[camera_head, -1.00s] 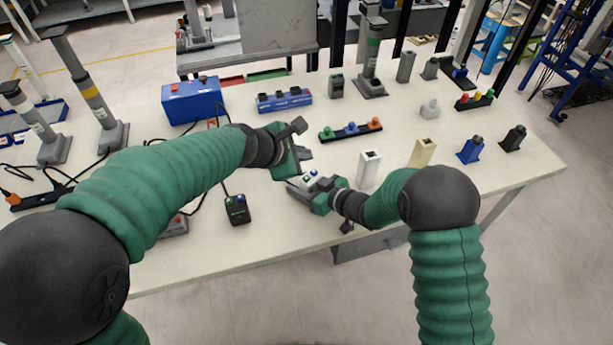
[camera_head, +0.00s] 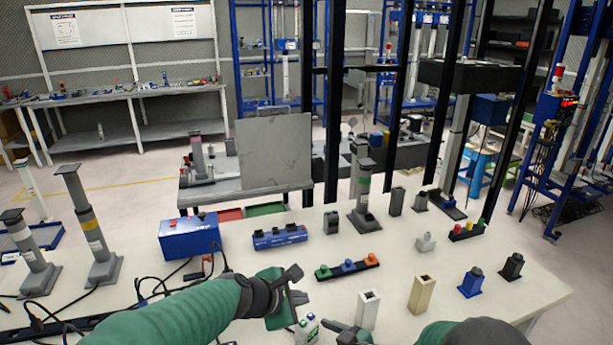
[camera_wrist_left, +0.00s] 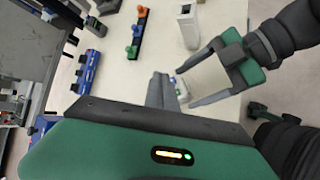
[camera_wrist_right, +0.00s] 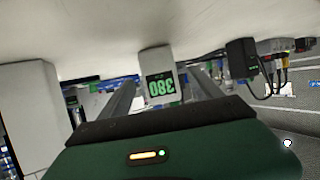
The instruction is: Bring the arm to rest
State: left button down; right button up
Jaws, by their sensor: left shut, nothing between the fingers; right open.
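My left gripper (camera_head: 292,298) is over the near middle of the white table (camera_head: 400,285). Its fingers are together and empty in the left wrist view (camera_wrist_left: 160,90). My right gripper shows at the bottom of the head view (camera_head: 345,330), partly cut off. In the right wrist view (camera_wrist_right: 163,92) its fingers are apart. A small whitish block with a green display (camera_wrist_right: 160,75) shows between and beyond those fingers, not visibly gripped. It also stands near both grippers in the head view (camera_head: 306,328).
A white hollow post (camera_head: 368,309) and a beige post (camera_head: 422,294) stand to the right. A strip with coloured knobs (camera_head: 347,268) lies beyond my left gripper. A blue box (camera_head: 189,236) and loose cables are at the left. Free tabletop lies between the posts.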

jog(key=v, duration=0.4)
jog(key=shift+s+d+r, duration=0.15)
jog(key=shift+s+d, duration=0.05)
jog(key=shift+d, duration=0.15)
jog(key=s+d+r+m+h+p, duration=0.1)
jog(key=d+r+m+h+p, duration=0.1)
jog(key=d+m+h+p, duration=0.3)
jog(key=s+d+r+h, duration=0.2)
jog(key=d+h, duration=0.1)
jog(key=d, duration=0.4)
pick_arm(q)
jog(key=s+a+f+m+g+y+p, duration=0.1)
jog(key=s+a+f+m+g+y, duration=0.1)
jog(key=s+a+m, duration=0.7)
jog(key=s+a+f+m+g+y+p, duration=0.2)
jog(key=s+a+f+m+y, duration=0.1)
jog(key=s+a+m, duration=0.6)
jog(key=s+f+m, duration=0.1)
jog(key=s, duration=0.3)
jog(key=shift+s+m+g, duration=0.4)
pick_arm(e)
jog(key=s+d+r+m+g+h, duration=0.1)
jog(key=s+m+g, duration=0.3)
jog(key=s, duration=1.2)
jog(key=g, duration=0.2)
jog(key=shift+d+r+g+h, duration=0.2)
jog(key=shift+d+g+h, duration=0.1)
jog(key=shift+d+h, duration=0.1)
